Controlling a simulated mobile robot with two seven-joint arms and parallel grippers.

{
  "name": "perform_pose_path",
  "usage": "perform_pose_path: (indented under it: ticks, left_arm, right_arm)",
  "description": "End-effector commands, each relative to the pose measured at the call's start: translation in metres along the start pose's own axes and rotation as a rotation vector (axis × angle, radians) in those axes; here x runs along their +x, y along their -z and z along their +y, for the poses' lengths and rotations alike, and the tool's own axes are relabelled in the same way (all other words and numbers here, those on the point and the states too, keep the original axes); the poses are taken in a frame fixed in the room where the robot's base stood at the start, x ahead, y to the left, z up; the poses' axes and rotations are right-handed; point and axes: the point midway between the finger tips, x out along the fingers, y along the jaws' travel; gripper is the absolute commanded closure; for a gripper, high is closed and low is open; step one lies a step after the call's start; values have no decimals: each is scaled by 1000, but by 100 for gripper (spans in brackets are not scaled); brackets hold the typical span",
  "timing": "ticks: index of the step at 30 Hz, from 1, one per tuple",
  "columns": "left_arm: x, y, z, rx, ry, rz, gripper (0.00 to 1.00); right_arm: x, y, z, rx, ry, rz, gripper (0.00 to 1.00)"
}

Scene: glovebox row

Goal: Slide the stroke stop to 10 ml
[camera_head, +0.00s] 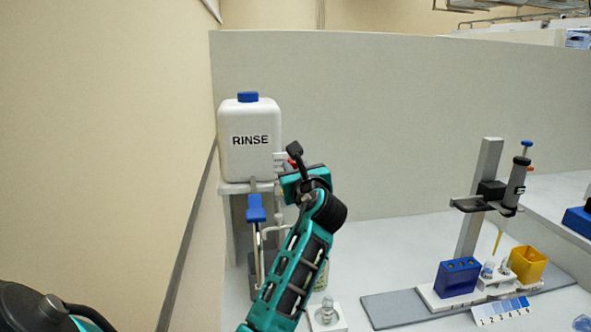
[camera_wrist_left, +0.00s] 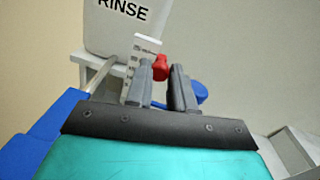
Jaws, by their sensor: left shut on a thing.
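The red stroke stop (camera_wrist_left: 160,67) shows between the fingertips of my left gripper (camera_wrist_left: 163,76) in the left wrist view. The gripper is shut on it. It sits against a white scale plate (camera_wrist_left: 146,48) with dark marks, too small to read. In the head view my left gripper (camera_head: 293,158) is in front of the shelf, right of the RINSE bottle, and hides most of the scale; a bit of the red stop (camera_head: 292,163) shows. A blue dispenser part (camera_head: 256,208) hangs below the bottle. My right gripper is not in view.
The white RINSE bottle (camera_head: 248,150) with blue cap stands on a shelf close to the left wall. At the right are a pipette stand (camera_head: 480,195), a blue rack (camera_head: 457,278) and a yellow cup (camera_head: 528,264). A grey partition (camera_head: 400,120) stands behind.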

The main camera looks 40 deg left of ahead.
Motion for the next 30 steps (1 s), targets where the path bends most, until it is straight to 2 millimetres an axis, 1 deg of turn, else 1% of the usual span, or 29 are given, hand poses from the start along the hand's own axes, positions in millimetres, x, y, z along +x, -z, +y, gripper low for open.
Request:
perform_pose_path:
  ticks: [5, 12, 14, 16, 23, 24, 30]
  left_arm:
    - [0, 3, 0, 1, -1, 2, 100]
    - [0, 41, 7, 4, -2, 2, 100]
    - [0, 47, 8, 3, -2, 2, 100]
    - [0, 49, 8, 1, -1, 2, 100]
    - [0, 48, 8, 0, -1, 2, 100]
    - [0, 48, 8, 0, -1, 2, 76]
    - [0, 48, 8, -1, -1, 1, 56]
  right_arm:
    - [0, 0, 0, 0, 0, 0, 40]
    - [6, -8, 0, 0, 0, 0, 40]
    - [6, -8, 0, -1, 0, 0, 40]
    - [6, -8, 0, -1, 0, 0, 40]
    - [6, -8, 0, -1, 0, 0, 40]
    - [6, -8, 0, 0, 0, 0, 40]
    - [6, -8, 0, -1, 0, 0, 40]
